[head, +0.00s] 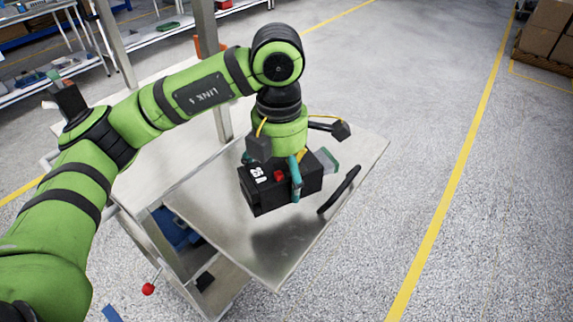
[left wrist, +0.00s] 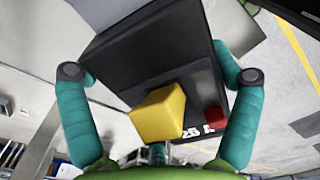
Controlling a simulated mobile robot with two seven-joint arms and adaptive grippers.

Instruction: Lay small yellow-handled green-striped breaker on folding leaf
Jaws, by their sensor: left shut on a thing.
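The breaker (head: 262,193) is a black block with white markings and a red button. Its yellow handle (left wrist: 158,112) shows clearly in the left wrist view. My left gripper (head: 272,172) is shut on the breaker, with teal fingers on two opposite sides. In the left wrist view, the gripper (left wrist: 160,74) holds the breaker's dark body (left wrist: 150,55) between its fingers. The breaker hangs above the grey metal folding leaf (head: 270,268), with a shadow below it. I cannot make out a green stripe for certain. My right gripper is out of view.
A black bar handle (head: 340,190) stands at the leaf's right edge. The cart's frame and a blue item (head: 176,232) lie left of the leaf. A red knob (head: 148,289) sticks out at lower left. Much of the leaf's surface is clear.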

